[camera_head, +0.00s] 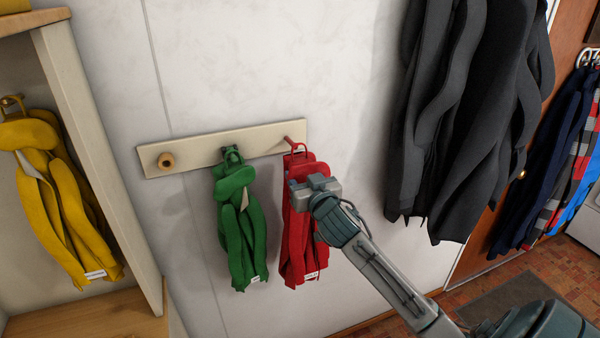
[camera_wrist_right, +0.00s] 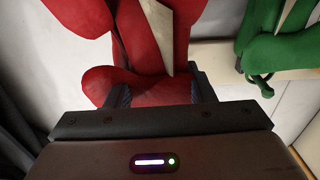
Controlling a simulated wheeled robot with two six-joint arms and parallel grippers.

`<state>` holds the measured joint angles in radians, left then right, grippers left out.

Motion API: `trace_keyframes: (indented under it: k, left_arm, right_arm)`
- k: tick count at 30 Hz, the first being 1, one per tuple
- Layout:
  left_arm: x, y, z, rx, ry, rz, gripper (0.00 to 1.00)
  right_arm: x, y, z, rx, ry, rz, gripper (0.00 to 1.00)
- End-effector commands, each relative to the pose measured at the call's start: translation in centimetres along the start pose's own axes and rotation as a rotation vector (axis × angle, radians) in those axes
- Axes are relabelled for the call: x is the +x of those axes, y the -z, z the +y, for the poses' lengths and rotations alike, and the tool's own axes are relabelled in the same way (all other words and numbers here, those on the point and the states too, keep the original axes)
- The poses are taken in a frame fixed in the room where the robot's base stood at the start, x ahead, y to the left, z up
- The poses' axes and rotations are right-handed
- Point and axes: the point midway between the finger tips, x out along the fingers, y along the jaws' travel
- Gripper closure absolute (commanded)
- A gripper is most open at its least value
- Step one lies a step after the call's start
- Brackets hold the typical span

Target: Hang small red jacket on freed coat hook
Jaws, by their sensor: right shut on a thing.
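The small red jacket (camera_head: 299,240) hangs upright at the right end of the cream hook rail (camera_head: 210,151). Its loop (camera_head: 296,149) is at the right wooden hook (camera_head: 287,140); I cannot tell whether the loop is over the peg. My right gripper (camera_head: 308,186) is shut on the jacket's upper part. The right wrist view shows the red cloth (camera_wrist_right: 150,50) between its fingers. A green jacket (camera_head: 240,215) hangs on the middle hook. The left hook (camera_head: 166,160) is bare. My left gripper is not in view.
A large dark grey coat (camera_head: 465,110) hangs close to the right of my arm. A yellow jacket (camera_head: 62,205) hangs in the wooden cubby (camera_head: 95,120) at the left. More garments (camera_head: 560,150) hang at the far right. The wall below the left hook is clear.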

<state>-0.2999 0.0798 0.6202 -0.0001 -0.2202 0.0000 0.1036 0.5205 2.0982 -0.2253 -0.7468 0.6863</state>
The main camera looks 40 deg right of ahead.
Motion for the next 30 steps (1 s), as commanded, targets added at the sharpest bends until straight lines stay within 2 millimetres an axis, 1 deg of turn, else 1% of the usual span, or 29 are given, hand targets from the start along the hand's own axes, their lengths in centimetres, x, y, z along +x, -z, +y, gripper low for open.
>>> trace_keyframes:
  k: [1, 9, 15, 30]
  left_arm:
    - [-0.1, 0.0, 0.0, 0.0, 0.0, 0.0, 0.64]
    - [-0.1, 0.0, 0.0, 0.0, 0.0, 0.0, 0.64]
    - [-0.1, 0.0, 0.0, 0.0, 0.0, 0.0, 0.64]
    - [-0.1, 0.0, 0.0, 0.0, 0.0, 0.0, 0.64]
  right_arm:
    - [-0.7, 0.1, 0.0, -0.001, 0.002, 0.001, 0.85]
    - [-3.9, 0.0, 0.0, -0.001, 0.002, 0.0, 0.85]
    - [-5.7, 0.1, 0.0, 0.0, 0.002, 0.002, 0.85]
    - [-5.9, 0.2, 0.0, 0.0, 0.001, 0.003, 0.85]
